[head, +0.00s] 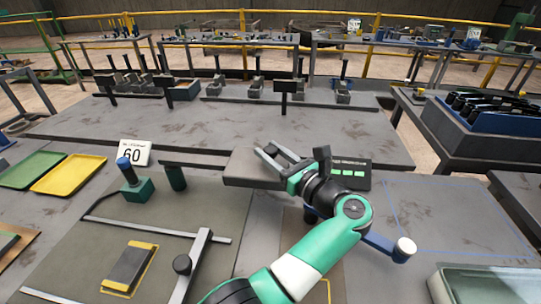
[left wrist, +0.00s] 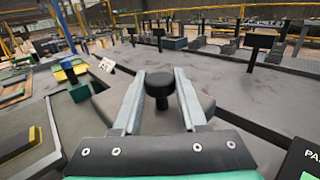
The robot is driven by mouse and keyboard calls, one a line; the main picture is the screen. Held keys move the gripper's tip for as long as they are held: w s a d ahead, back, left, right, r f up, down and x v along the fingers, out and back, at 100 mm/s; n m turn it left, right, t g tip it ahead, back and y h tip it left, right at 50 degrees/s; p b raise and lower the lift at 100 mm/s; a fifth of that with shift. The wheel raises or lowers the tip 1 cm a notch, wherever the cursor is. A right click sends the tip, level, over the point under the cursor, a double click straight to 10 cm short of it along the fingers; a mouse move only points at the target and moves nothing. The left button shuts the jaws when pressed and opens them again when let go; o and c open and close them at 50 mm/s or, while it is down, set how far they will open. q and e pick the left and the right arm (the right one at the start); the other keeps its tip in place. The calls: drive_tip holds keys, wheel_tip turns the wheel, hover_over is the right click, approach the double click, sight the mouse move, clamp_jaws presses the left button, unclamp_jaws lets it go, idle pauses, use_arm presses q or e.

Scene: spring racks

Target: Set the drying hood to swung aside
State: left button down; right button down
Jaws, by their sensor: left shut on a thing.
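The drying hood appears to be the flat grey slab (head: 240,168) at the middle of the bench, partly hidden by my gripper. In the left wrist view the slab (left wrist: 113,100) lies under the fingers, with a round black knob (left wrist: 158,86) standing up from it. My left gripper (head: 276,154) is shut on this knob, one finger on each side, and it also shows in the left wrist view (left wrist: 160,95). My right gripper is not in view.
A "60" card (head: 134,152) and a blue-topped green fixture (head: 133,180) stand at left. A black panel with green buttons (head: 349,173) is right of my gripper. A blue lever (head: 380,242) with a pale end lies at right. A blue-outlined area (head: 455,215) is clear.

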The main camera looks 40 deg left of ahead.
use_arm(q)
drive_tip(key=shift+a+f, duration=0.1)
drive_tip(key=c, duration=0.7)
unclamp_jaws()
drive_tip(key=shift+w, duration=0.1)
drive_tip(key=shift+o, duration=1.1)
drive_tip(key=shift+w+a, duration=0.1)
drive_tip(key=shift+a, duration=0.1)
drive_tip(key=shift+d, duration=0.1)
drive_tip(key=shift+d, duration=0.15)
drive_tip(key=d, duration=0.4)
drive_tip(key=s+d+p, duration=0.1)
drive_tip(key=d, duration=0.1)
drive_tip(key=shift+d+r, duration=0.2)
drive_tip(key=shift+d, duration=0.1)
drive_tip(key=d, duration=0.3)
drive_tip(key=d+b, duration=0.1)
drive_tip(key=shift+s+d+f, duration=0.1)
drive_tip(key=shift+s+d, duration=0.25)
drive_tip(key=shift+s, duration=0.05)
